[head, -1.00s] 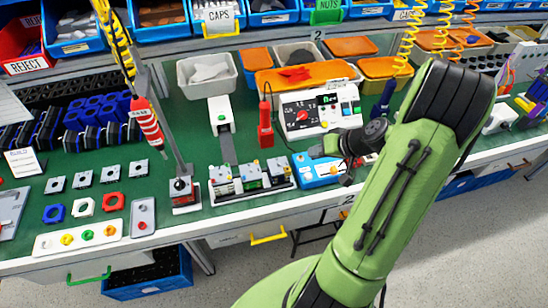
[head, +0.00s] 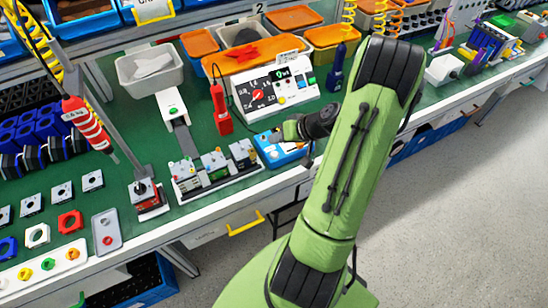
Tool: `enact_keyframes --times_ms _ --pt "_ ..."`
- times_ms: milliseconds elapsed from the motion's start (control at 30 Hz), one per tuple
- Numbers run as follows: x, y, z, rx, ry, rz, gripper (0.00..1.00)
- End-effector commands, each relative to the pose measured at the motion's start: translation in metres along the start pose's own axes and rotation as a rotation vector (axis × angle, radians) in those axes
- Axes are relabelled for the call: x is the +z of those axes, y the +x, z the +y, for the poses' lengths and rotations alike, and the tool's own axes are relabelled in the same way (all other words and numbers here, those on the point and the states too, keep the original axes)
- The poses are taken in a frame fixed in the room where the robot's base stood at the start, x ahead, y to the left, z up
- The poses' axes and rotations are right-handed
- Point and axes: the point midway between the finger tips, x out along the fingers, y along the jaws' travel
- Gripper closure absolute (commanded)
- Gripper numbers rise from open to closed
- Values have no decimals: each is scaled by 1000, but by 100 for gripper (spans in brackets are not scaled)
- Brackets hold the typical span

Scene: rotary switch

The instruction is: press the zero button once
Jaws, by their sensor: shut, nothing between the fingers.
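A white tester (head: 276,90) with a dark panel, a small green-lit display, a red knob (head: 257,97) and several coloured buttons stands on the green bench. A blue device (head: 282,151) with small controls on top sits in front of it near the bench edge. Labels are too small to read, so I cannot tell which control is the zero button. My gripper (head: 299,152) is shut and empty, low over the right part of the blue device, and hides some of it. I cannot tell whether it touches.
A red handheld tool (head: 221,109) stands left of the tester. A row of small fixtures (head: 214,168) lies left of the blue device. A dark blue tool (head: 336,68) stands right of the tester. Bins line the back. Floor is free at the right.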

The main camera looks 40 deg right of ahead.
Motion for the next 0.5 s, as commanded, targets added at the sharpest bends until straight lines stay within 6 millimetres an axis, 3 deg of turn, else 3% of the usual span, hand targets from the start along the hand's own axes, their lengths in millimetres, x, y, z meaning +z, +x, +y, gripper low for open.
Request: enact_keyframes --times_ms 200,500 --pt "17 23 17 0 0 0 100" --pt "17 23 17 1 0 0 100"
